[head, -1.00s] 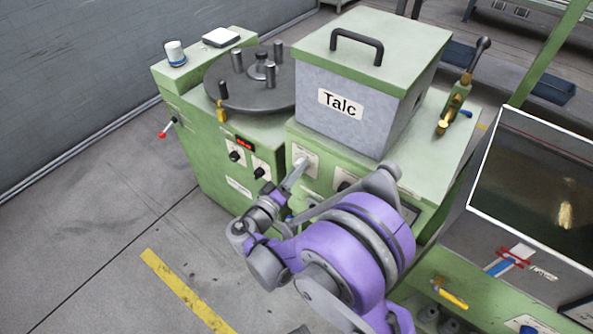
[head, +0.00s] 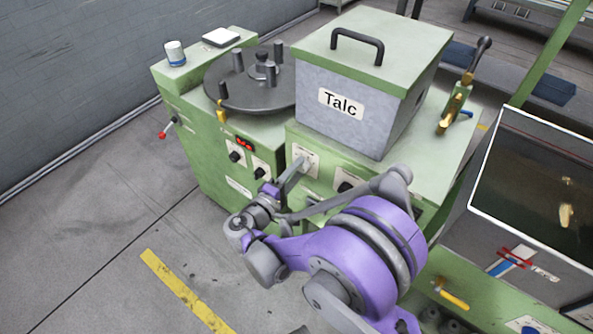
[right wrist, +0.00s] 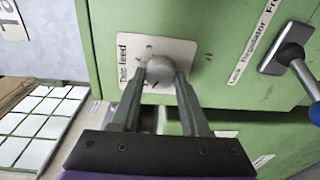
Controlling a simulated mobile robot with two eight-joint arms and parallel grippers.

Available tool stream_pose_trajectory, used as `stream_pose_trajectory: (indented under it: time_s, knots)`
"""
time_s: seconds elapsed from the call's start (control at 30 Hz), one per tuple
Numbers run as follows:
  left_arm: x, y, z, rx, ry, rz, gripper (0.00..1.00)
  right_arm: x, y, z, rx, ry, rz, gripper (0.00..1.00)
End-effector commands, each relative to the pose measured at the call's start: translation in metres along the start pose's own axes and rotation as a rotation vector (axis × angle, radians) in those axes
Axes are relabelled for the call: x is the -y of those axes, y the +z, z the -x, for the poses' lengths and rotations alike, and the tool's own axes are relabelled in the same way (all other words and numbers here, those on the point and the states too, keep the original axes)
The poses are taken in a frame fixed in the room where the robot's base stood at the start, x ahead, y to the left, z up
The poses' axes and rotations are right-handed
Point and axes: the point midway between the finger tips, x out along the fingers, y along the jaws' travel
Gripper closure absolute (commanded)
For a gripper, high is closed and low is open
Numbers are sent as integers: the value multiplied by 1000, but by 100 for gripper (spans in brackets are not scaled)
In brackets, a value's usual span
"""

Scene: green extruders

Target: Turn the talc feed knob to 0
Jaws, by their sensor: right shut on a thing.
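The talc feed knob (right wrist: 160,71) is a round grey knob on a white label plate (right wrist: 186,52) on the green machine front, lettered as a feed label. In the right wrist view my right gripper (right wrist: 160,84) has its two fingers on either side of the knob and is shut on it. The fingers hide part of the knob and dial marks, so I cannot tell its setting. In the head view the right gripper (head: 293,172) reaches the panel below the box marked Talc (head: 341,103). My left gripper is not in view.
A dark knob (head: 345,186) sits right of the gripper on the same panel. In the right wrist view a grey lever (right wrist: 292,56) stands at the right. A dark turntable with pegs (head: 250,90) is at the left. Open floor (head: 90,240) lies lower left.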

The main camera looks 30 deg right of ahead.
Motion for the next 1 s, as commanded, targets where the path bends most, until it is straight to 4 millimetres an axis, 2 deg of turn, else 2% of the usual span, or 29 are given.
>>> stream_pose_trajectory:
  time_s: [0.57, 0.6, 0.7, 0.77, 1.0]
  knots:
    - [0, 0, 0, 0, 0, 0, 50, 1, 0, 0, 2, -5, 38, 100]
    - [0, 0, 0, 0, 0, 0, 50, 1, 0, 0, 2, -5, 38, 51]
    - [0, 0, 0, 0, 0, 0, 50, 0, 0, 0, 2, -4, 38, 33]
    - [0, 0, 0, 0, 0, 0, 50, 0, 0, 0, 2, -4, 37, 25]
    - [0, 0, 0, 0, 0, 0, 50, 0, 0, 0, 2, -4, 37, 25]
